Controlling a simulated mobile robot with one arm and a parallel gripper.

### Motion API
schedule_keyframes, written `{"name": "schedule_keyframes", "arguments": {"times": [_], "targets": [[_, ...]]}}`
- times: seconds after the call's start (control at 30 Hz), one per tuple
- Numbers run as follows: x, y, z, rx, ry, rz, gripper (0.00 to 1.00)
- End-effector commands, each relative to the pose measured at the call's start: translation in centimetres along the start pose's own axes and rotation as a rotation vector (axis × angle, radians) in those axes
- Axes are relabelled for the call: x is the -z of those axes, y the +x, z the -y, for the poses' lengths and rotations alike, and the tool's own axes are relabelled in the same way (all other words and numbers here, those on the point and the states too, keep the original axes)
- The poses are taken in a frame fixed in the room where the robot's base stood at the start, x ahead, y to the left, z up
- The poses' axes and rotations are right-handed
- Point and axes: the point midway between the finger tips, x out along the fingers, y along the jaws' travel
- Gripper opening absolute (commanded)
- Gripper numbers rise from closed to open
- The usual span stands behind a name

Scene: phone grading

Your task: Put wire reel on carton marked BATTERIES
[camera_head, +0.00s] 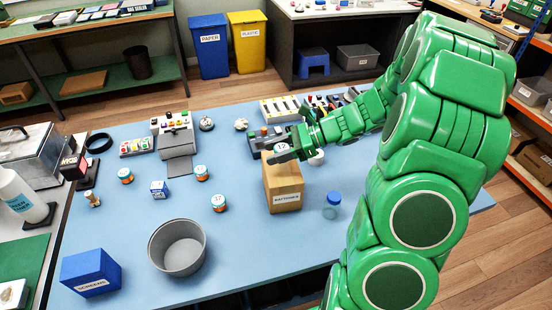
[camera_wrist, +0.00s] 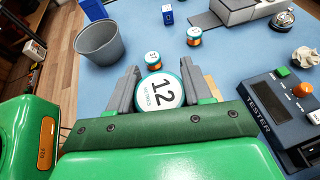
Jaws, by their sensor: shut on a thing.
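The wire reel (camera_wrist: 160,91) has a white top numbered 12 and a teal rim. My gripper (camera_wrist: 159,78) is shut on it, with one grey finger on each side. In the head view the reel (camera_head: 281,149) is at the top of the tan carton marked BATTERIES (camera_head: 284,198), held by my gripper (camera_head: 283,155). I cannot tell whether the reel touches the carton top or hangs just above it. The carton stands upright on the blue table; in the wrist view only a tan bit of it (camera_wrist: 211,87) shows beside the right finger.
Other numbered reels (camera_head: 218,202) stand left of the carton. A grey bin (camera_head: 160,250) and blue SCREENS box (camera_head: 90,272) are at front left. A blue-capped jar (camera_head: 332,204) stands close to the carton's right. A tester (camera_wrist: 280,112) lies behind the carton.

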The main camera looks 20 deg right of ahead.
Motion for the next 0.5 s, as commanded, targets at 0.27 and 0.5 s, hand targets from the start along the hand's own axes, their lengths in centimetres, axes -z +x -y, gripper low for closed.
{"name": "schedule_keyframes", "arguments": {"times": [0.27, 0.5], "targets": [[2.7, 1.1, 0.1, -0.001, 0.002, -0.002, 0.2], [2.9, 1.2, 0.1, 0.0, -0.001, -0.001, 0.2]]}}
